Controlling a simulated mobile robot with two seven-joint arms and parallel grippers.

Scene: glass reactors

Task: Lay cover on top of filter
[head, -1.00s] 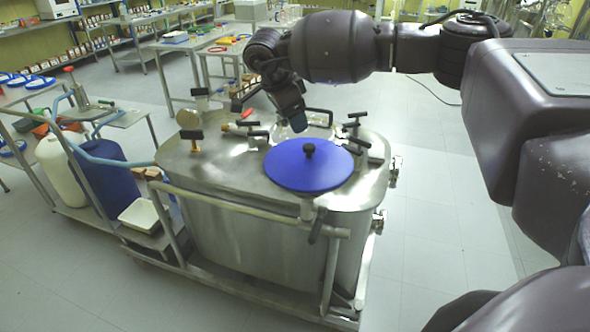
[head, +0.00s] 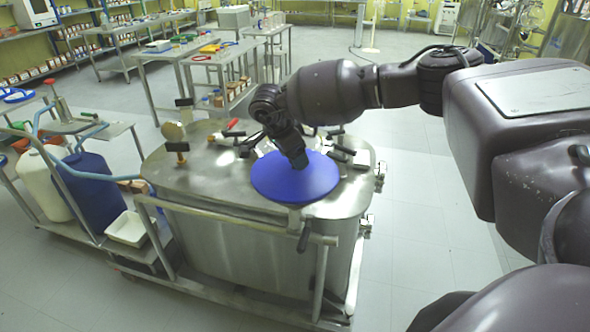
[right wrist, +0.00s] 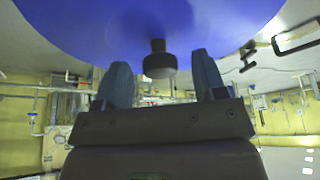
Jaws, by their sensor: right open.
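The blue round cover (head: 292,182) lies on top of the steel filter vessel (head: 215,192), near its front right. In the right wrist view the cover (right wrist: 90,30) fills the top, with its black knob (right wrist: 160,60) between my fingers. My right gripper (head: 300,160) is over the middle of the cover and hides the knob in the head view. In the right wrist view my right gripper (right wrist: 162,85) is open, a finger on each side of the knob with gaps. My left gripper is not in view.
A cart with a white container (head: 45,180) and a blue container (head: 95,188) stands at the left. The floor (head: 425,240) to the right is clear.

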